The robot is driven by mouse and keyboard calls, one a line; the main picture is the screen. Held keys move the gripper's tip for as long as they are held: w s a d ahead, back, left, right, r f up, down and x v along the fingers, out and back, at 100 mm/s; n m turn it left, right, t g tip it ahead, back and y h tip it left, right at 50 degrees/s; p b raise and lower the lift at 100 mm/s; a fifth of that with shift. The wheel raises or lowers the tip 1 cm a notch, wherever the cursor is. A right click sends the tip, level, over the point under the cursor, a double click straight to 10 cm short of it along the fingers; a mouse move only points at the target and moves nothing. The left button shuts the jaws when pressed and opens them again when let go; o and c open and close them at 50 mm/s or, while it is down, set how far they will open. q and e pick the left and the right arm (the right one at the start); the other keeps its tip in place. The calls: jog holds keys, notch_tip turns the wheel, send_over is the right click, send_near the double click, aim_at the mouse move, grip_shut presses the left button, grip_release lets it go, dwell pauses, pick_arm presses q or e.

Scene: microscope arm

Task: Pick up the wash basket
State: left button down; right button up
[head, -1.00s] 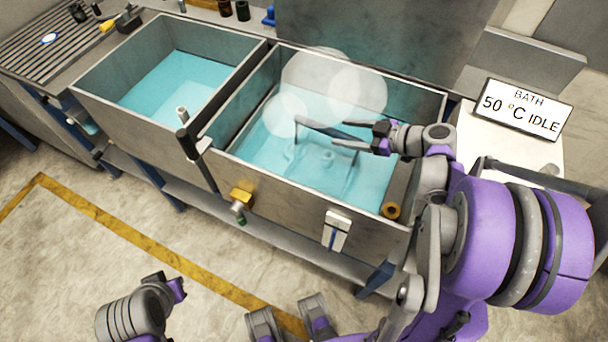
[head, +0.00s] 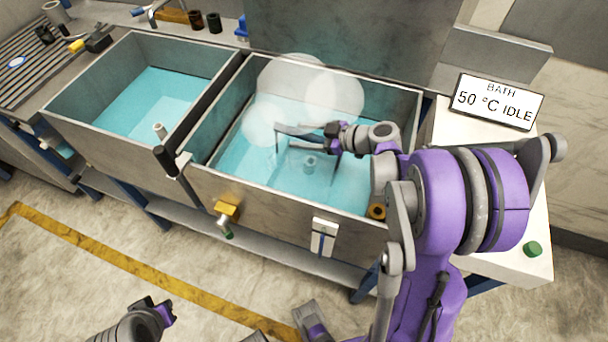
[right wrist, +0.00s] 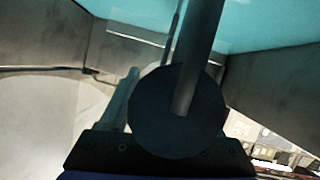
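The wash basket shows mainly as a dark, thin handle (head: 292,129) with uprights running down into the right-hand bath; its body is hard to make out in the water. My right gripper (head: 333,132) is over this bath, at the right end of the handle, and looks shut on it. In the right wrist view a dark bar (right wrist: 203,45) runs up from a dark round shape that hides the fingertips. My left gripper (head: 158,309) is low at the left, away from the baths, and looks empty; its finger gap is unclear.
The right-hand bath (head: 400,107) has metal walls around blue water, with pale steam above. A second bath (head: 75,93) adjoins it on the left. A sign (head: 497,101) reads "BATH 50 °C IDLE". A green button (head: 533,249) is on the white cabinet at right.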

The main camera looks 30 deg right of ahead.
grip_shut()
dwell(1.2)
